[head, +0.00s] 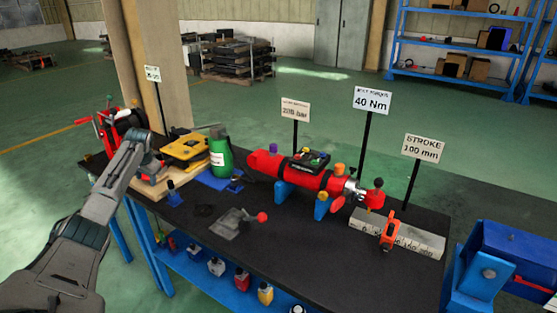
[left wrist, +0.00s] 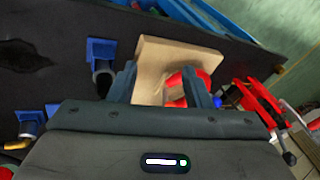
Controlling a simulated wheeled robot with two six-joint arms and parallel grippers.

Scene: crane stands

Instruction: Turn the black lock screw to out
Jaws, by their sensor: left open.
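I cannot make out the black lock screw for certain in either view. A red device with black parts (head: 124,122) stands at the left end of the black table (head: 190,240). My left gripper (head: 152,155) is over the table's left end, in front of that device and partly hiding it. In the left wrist view the two fingers of this gripper (left wrist: 163,84) are apart with nothing held. Beyond them lie a light wooden block (left wrist: 155,62) and red parts (left wrist: 188,80), partly hidden by the right finger. My right gripper is not in view.
A yellow device (head: 186,148), a green bottle (head: 221,157) and small blue holders stand near my left gripper. A red cylinder (head: 300,177) on blue supports fills the middle. A grey measuring block (head: 412,238) lies at right. The front of the tabletop is mostly clear.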

